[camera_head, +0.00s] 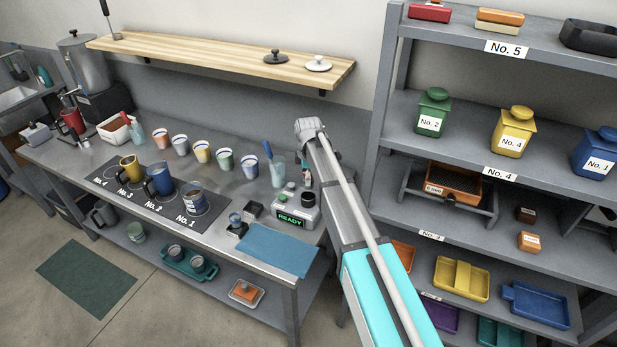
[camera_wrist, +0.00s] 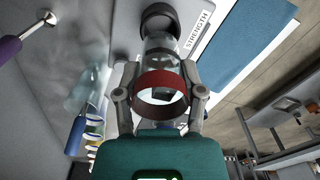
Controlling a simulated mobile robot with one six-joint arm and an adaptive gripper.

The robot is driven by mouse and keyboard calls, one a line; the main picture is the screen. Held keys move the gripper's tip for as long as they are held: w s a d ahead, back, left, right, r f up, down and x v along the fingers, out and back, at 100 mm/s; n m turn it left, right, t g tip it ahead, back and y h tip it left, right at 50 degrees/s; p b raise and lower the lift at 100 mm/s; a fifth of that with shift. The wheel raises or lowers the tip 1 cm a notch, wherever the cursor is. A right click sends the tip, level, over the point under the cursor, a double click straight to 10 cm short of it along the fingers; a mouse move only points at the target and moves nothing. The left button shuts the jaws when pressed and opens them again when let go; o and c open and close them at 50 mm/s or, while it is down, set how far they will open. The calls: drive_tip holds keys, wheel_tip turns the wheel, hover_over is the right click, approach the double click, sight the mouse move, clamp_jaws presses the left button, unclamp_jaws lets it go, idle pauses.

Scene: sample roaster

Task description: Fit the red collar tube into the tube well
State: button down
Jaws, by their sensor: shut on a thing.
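The red collar tube (camera_wrist: 160,84) is a clear tube with a red band around its near end. In the wrist view my gripper (camera_wrist: 160,75) is shut on it, one finger on each side. The tube's far end points toward a dark round ring (camera_wrist: 158,17), which looks like the tube well, on the grey device marked STRENGTH. I cannot tell whether the tube's end touches the ring or is apart from it. In the head view my gripper (camera_head: 306,172) is above the device (camera_head: 293,214) with the READY display, mostly hidden by my arm.
A blue mat (camera_head: 278,250) lies in front of the device. A beaker with a blue-handled tool (camera_head: 277,175) stands just left of my gripper. Several cups and mugs line the counter farther left. A tall shelf (camera_head: 383,110) rises on the right.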

drive_tip(key=shift+f+b, duration=1.1)
drive_tip(key=shift+f, duration=0.25)
drive_tip(key=shift+a+f+b, duration=0.1)
drive_tip(key=shift+f+b, duration=2.05)
idle(1.7)
drive_tip(key=shift+c, duration=0.6)
unclamp_jaws()
drive_tip(key=shift+r, duration=0.15)
wheel_tip(320, 180, up, 10)
drive_tip(key=p, duration=1)
